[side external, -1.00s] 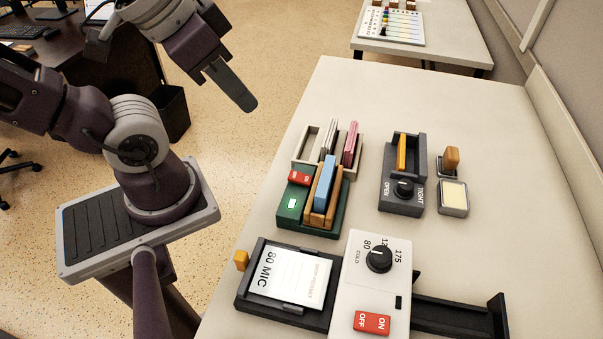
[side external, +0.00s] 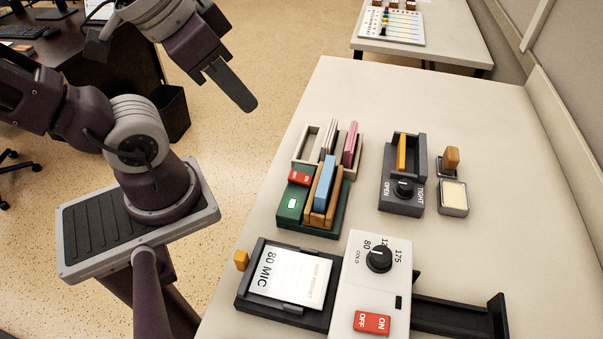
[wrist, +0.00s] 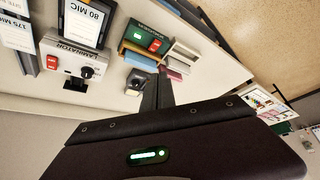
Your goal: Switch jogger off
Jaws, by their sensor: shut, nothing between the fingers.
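The jogger is a green box (side external: 289,216) on the table, with a wooden rack (side external: 335,205) holding a blue stack (side external: 325,182). A red rocker switch (side external: 300,178) and a small pale, bright lamp (side external: 292,203) sit on its left part. In the wrist view the green jogger (wrist: 143,46) shows its red switch (wrist: 155,46) and a lit green-white lamp (wrist: 136,38). My gripper (side external: 247,104) is shut and empty, in the air above and to the left of the jogger, apart from it. In the wrist view its fingers (wrist: 165,80) point toward the jogger area.
A white laminator (side external: 350,285) with dial and red switch stands in front, with a dark tray (side external: 262,305) holding an 80 MIC sheet. A cream rack (side external: 303,157) stands behind the jogger. A dark box with a dial (side external: 400,207) and a pale pad (side external: 453,195) are to the right.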

